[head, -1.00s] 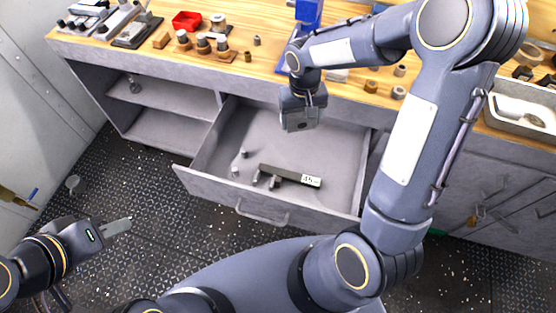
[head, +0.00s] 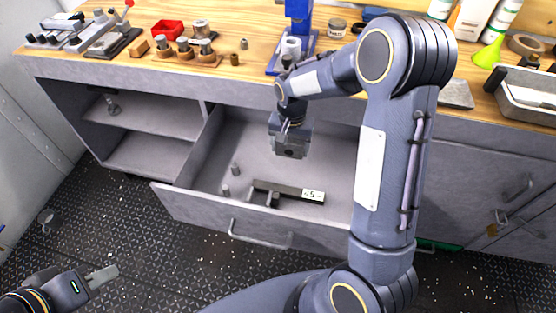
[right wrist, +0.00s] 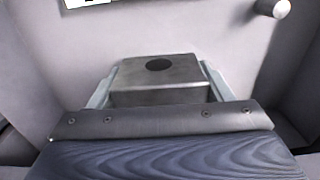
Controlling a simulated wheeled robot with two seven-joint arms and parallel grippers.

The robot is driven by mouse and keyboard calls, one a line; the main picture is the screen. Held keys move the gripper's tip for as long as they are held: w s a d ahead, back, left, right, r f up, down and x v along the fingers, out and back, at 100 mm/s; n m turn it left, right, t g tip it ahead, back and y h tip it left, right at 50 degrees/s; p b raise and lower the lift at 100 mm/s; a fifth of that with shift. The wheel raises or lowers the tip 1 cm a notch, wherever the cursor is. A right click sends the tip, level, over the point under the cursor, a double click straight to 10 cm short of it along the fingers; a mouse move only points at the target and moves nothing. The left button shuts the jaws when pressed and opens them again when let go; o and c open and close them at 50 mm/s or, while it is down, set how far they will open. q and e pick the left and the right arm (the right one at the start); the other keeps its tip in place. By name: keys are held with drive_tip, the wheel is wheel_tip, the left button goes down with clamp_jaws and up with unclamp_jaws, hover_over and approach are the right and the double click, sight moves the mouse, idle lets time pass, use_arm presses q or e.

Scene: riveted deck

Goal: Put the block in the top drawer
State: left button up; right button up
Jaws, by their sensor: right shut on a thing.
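The block (head: 289,150) is a grey metal cube with a dark round hole in one face. My right gripper (head: 287,140) is shut on it, and the right wrist view shows the block (right wrist: 158,80) between both fingers. They hang over the inside of the open top drawer (head: 205,211), toward its back half. Whether the block touches the drawer floor cannot be told. My left gripper (head: 103,274) is low at the left, over the floor and away from the drawer; its finger gap is not clear.
In the drawer lie a dark bar with a "45" label (head: 312,195) and small grey cylinders (head: 235,168), in front of the block. The drawer floor around is mostly bare. The wooden benchtop (head: 225,75) above carries a red bin (head: 167,28), a blue stand (head: 297,15) and tools.

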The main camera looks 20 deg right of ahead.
hover_over(278, 166)
wheel_tip(278, 166, down, 4)
drive_tip(key=shift+s+d+f, duration=0.1)
drive_tip(key=shift+d+f, duration=0.05)
drive_tip(key=shift+f, duration=0.05)
drive_tip(key=shift+w+f+b, duration=0.15)
drive_tip(key=shift+f+b, duration=0.1)
drive_tip(key=shift+f, duration=0.65)
drive_tip(key=shift+w+f+b, duration=0.1)
drive_tip(key=shift+f+b, duration=0.15)
drive_tip(key=shift+f, duration=0.65)
drive_tip(key=shift+f, duration=0.1)
drive_tip(key=shift+f, duration=0.15)
drive_tip(key=o, duration=1.3)
drive_tip(key=shift+c, duration=0.2)
